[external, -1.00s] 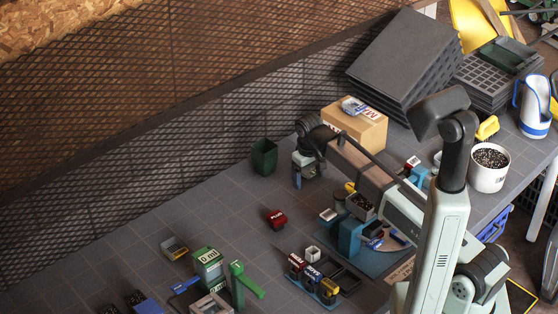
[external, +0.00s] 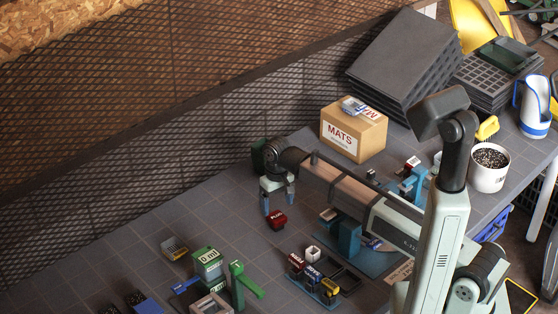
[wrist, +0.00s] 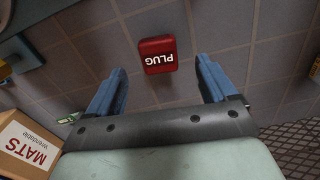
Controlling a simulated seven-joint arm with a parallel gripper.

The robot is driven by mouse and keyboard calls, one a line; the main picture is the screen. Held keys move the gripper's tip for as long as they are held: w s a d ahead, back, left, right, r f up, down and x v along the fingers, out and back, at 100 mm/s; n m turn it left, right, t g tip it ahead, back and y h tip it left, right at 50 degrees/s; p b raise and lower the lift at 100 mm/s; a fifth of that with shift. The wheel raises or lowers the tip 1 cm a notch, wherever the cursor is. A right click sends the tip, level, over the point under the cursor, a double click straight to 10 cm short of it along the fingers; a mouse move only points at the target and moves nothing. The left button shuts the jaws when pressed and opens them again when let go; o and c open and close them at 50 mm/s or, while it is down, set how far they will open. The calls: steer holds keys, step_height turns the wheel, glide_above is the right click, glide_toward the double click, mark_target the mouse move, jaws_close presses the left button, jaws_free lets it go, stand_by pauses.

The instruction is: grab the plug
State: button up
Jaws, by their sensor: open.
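The plug is a small red block (external: 276,219) with white PLUG lettering, standing on the grey tiled table. In the wrist view the plug (wrist: 158,55) lies beyond and between my two blue fingers, with its lettering upside down. My gripper (external: 279,207) is open, with its fingers pointing down just behind the plug in the external view. The wrist view shows my gripper (wrist: 160,85) with its fingers spread and nothing between them. I cannot tell exactly how high the fingertips are above the table.
A MATS cardboard box (external: 352,133) stands behind and right. A dark green bin (external: 259,156) is partly hidden behind my wrist. A blue holder with several small blocks (external: 314,283) and a green dispenser (external: 208,265) stand in front.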

mark_target(277, 216)
steer(key=shift+w+a+f, duration=0.1)
steer(key=shift+w+f, duration=0.05)
steer(key=shift+f, duration=1.6)
steer(key=shift+w+f, duration=0.15)
steer(key=shift+f, duration=1.6)
steer(key=shift+c, duration=0.5)
steer(key=c, duration=1)
